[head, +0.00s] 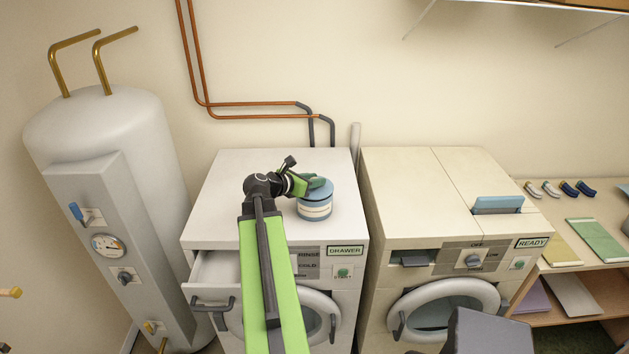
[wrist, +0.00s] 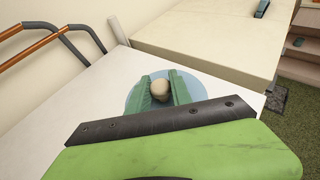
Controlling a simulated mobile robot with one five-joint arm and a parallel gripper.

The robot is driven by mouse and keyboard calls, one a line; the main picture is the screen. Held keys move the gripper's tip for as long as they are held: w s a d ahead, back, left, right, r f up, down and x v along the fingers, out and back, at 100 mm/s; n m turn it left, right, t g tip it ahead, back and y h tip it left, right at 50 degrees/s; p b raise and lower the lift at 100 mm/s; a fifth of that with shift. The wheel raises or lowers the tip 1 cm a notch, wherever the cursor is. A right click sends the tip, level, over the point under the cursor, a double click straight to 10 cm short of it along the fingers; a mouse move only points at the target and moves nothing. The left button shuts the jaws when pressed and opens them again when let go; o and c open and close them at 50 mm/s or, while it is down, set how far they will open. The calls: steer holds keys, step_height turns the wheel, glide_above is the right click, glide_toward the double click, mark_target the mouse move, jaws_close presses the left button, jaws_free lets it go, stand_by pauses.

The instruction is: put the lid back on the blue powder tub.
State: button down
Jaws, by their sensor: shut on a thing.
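The blue powder tub (head: 315,209) with a pale label stands upright on top of the left washing machine, near its right edge. Its light blue lid (head: 326,190) is at the tub's mouth; I cannot tell whether it is fully seated. My gripper (head: 315,183) is over the lid. In the wrist view, the green fingers of my gripper (wrist: 160,89) are shut on the lid's pale round knob (wrist: 160,87). The blue disc of the lid (wrist: 132,100) spreads beneath them, and the tub's body is hidden below it.
The left washing machine (head: 232,185) has its detergent drawer (head: 218,270) pulled out at the front left. The right machine (head: 415,190) stands beside it across a narrow gap. A white water tank (head: 110,130) is at the left. Copper pipes (head: 255,104) run along the wall behind.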

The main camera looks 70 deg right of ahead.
stand_by(0.4)
steer(key=c, duration=0.6)
jaws_free()
step_height(320, 180, up, 7)
steer(key=p, duration=0.7)
steer(key=shift+c, duration=0.3)
jaws_close()
stand_by(1.0)
